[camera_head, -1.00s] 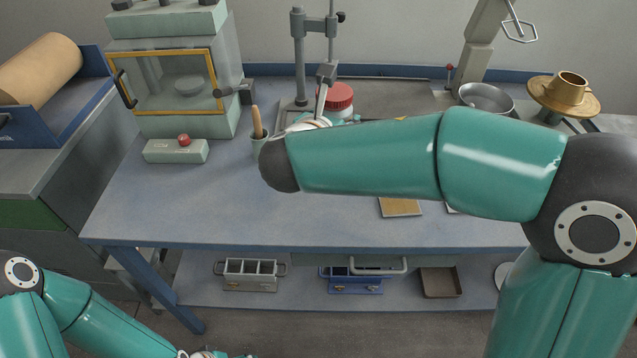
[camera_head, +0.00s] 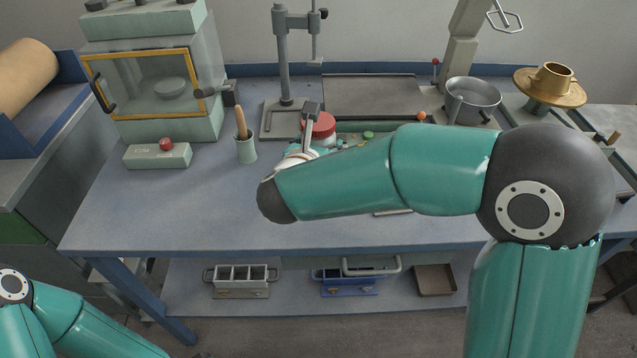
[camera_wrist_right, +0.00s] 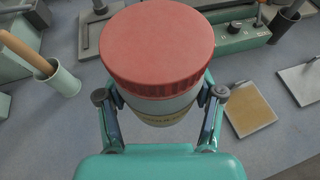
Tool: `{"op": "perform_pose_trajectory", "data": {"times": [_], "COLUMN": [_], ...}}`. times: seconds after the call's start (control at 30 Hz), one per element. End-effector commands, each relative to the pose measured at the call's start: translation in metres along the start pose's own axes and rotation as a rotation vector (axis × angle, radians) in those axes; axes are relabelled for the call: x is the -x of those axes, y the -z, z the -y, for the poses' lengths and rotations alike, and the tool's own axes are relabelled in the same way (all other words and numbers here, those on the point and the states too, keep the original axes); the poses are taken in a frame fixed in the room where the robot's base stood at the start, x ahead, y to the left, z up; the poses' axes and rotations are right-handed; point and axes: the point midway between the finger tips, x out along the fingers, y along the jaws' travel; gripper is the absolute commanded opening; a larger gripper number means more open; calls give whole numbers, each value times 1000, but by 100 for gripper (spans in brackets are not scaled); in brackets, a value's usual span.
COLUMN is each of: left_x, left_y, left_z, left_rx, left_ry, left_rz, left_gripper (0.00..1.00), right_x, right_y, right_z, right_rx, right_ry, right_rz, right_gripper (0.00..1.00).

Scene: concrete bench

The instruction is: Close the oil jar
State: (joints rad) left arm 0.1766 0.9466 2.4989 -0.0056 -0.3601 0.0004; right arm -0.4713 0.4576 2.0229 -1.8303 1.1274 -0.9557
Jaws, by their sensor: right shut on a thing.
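A jar with a wide, ribbed red lid (camera_wrist_right: 157,45) and a pale body (camera_wrist_right: 160,112) with a yellowish label fills the middle of the right wrist view. The lid sits on top of the jar; whether it is tight I cannot tell. My right gripper (camera_wrist_right: 161,103) is shut on the jar, one finger on each side just below the lid. In the head view the red lid (camera_head: 322,125) shows beyond my right wrist, which hides most of the jar and the fingers. My left arm shows at the lower left; its gripper is out of view.
A cup with a wooden-handled tool (camera_head: 245,150) stands left of the jar, beside a pale box with a red knob (camera_head: 158,155). A grey stand (camera_head: 284,60) rises behind. A metal bowl (camera_head: 472,97) is at the back right. The bench front left (camera_head: 180,210) is clear.

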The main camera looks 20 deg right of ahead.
Motion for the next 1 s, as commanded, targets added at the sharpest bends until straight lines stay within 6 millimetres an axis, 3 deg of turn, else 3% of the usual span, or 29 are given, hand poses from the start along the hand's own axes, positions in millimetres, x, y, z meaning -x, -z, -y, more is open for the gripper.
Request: {"op": "perform_pose_trajectory", "data": {"times": [0.03, 0.2, 0.67, 1.0], "left_x": [-4, -8, -8, -14], "left_y": [0, 0, 0, 0], "left_z": [2, 3, 3, 5], "left_rx": [0, 0, 0, 0], "left_ry": [0, 0, 0, 0], "left_rz": [0, 0, 0, 0], "left_gripper": [92, 92, 92, 92], "right_x": [-6, -18, -22, -37], "right_y": [15, 43, 52, 90], "right_z": [1, 1, -1, 0], "right_rx": [5, 2, -1, 1], "right_ry": [3, 2, 0, 1], "right_rz": [-2, 0, 2, 1], "right_gripper": [0, 0, 0, 0]}}
